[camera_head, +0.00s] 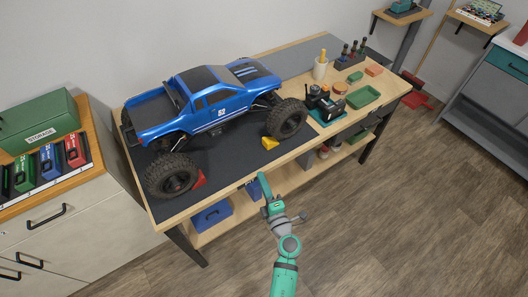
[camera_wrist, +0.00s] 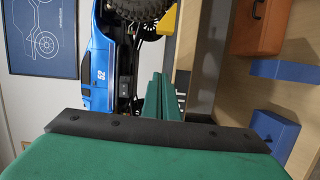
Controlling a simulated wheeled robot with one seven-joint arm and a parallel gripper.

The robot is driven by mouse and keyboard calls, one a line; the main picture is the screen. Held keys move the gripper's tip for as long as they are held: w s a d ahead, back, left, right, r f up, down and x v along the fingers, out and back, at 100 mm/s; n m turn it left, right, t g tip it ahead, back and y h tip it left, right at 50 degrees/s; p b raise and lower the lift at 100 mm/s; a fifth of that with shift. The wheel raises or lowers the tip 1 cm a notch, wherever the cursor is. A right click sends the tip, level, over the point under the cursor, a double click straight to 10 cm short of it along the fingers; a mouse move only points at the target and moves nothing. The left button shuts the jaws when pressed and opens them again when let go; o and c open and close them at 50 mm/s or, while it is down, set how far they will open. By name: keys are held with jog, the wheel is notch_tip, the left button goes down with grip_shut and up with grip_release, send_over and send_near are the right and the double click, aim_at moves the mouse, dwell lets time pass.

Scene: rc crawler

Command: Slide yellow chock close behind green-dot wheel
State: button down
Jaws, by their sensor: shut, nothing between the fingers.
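A yellow chock (camera_head: 269,142) stands on the dark mat, beside the lower left of the truck's right-hand near wheel (camera_head: 287,119). I cannot make out a green dot on either near wheel. A red chock (camera_head: 199,178) lies by the left near wheel (camera_head: 171,175). My gripper (camera_head: 263,178) is shut and empty at the bench's front edge, apart from the yellow chock. Its green fingers are together in the wrist view (camera_wrist: 164,97).
The blue truck (camera_head: 208,100) fills much of the workbench mat (camera_head: 226,165). A black-and-teal device (camera_head: 323,105) and a green tray (camera_head: 363,97) stand to the right. Blue bins (camera_head: 212,214) sit on the shelf below. Mat between the two chocks is clear.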

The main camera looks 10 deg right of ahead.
aim_at(269, 147)
jog(key=w, duration=1.1)
jog(key=shift+w, duration=0.3)
jog(key=shift+w+d, duration=0.25)
jog(key=shift+d, duration=1)
jog(key=shift+w+d, duration=0.2)
jog(key=shift+d, duration=0.4)
jog(key=shift+w+d, duration=0.2)
jog(key=shift+d, duration=0.4)
jog(key=shift+w+d, duration=0.2)
jog(key=shift+d, duration=0.4)
